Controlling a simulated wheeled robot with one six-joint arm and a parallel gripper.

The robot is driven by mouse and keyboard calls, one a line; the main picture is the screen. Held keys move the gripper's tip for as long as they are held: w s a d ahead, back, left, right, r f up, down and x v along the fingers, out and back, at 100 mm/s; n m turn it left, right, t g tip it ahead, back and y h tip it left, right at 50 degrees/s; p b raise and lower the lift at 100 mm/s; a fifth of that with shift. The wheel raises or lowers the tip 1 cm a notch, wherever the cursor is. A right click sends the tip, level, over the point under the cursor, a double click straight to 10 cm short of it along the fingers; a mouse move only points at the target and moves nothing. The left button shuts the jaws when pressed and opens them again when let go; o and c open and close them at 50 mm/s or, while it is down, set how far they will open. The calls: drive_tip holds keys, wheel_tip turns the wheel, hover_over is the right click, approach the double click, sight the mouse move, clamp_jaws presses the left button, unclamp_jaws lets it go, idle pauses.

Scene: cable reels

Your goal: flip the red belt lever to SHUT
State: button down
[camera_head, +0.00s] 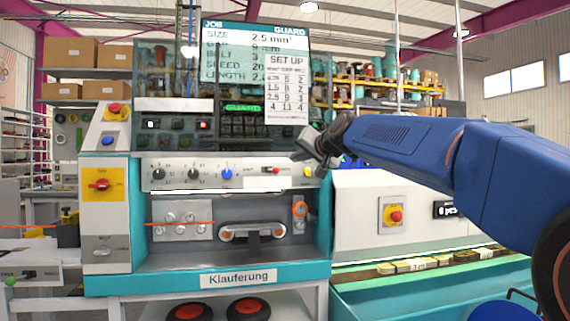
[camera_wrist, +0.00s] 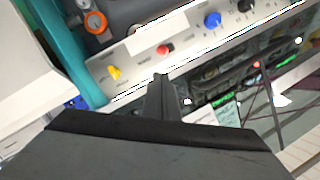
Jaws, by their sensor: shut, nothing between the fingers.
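The red belt lever (camera_head: 275,170) is a small red-tipped part on a white plate in the panel strip of the machine. It also shows in the wrist view (camera_wrist: 164,50), just beyond my fingertips. The lettering beside it is too small to read surely. My gripper (camera_head: 300,156) is shut and empty, above and a little right of the lever in the head view. In the wrist view my gripper (camera_wrist: 161,78) points at the panel edge near the lever. A small gap shows there; I cannot tell how far it is in depth.
A set-up sheet (camera_head: 286,90) hangs above. A red emergency button (camera_head: 395,215) is on the right cabinet.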

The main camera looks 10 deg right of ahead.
sight(276, 170)
drive_tip(key=x, duration=1)
